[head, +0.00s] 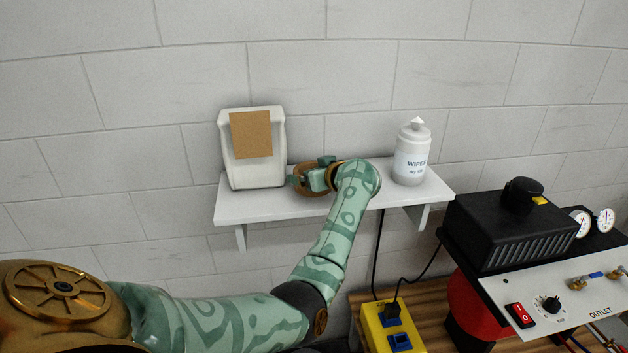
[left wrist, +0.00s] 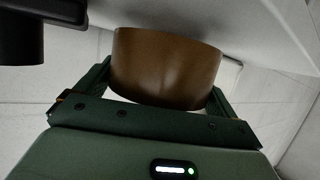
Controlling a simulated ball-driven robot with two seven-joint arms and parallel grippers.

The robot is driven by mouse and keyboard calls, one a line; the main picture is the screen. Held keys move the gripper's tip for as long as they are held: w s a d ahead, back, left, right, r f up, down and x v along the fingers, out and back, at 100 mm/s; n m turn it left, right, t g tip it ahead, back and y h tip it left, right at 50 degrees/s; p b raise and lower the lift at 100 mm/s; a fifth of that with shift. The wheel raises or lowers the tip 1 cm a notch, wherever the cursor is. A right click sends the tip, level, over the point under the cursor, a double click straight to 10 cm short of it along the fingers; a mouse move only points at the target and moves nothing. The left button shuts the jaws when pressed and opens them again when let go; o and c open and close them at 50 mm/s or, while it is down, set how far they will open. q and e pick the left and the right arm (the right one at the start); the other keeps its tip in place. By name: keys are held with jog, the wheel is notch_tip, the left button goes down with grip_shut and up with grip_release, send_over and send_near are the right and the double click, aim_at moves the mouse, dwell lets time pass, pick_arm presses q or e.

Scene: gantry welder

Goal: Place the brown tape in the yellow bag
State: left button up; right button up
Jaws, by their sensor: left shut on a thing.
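The brown tape (head: 309,191) is a thick roll above the white wall shelf, partly hidden by my left gripper (head: 310,178) in the head view. In the left wrist view the brown tape (left wrist: 165,68) sits between the two dark green fingers of the left gripper (left wrist: 160,88), which is shut on it. I cannot tell whether the tape touches the shelf. No yellow bag can be made out in either view. My right gripper is not in view.
The white shelf (head: 265,208) holds a white container (head: 226,160) with a brown label on the left and a white wipes bottle (head: 411,160) on the right. Below right are a yellow socket box (head: 378,335) with cables and a black machine (head: 510,235).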

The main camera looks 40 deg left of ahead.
pick_arm(q)
jog(key=shift+f, duration=0.7)
jog(key=shift+w+r, duration=0.1)
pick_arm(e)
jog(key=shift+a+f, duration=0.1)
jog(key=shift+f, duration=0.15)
pick_arm(q)
jog(key=o, duration=0.7)
jog(key=shift+o, duration=0.2)
jog(key=p+v, duration=0.3)
jog(key=v, duration=0.9)
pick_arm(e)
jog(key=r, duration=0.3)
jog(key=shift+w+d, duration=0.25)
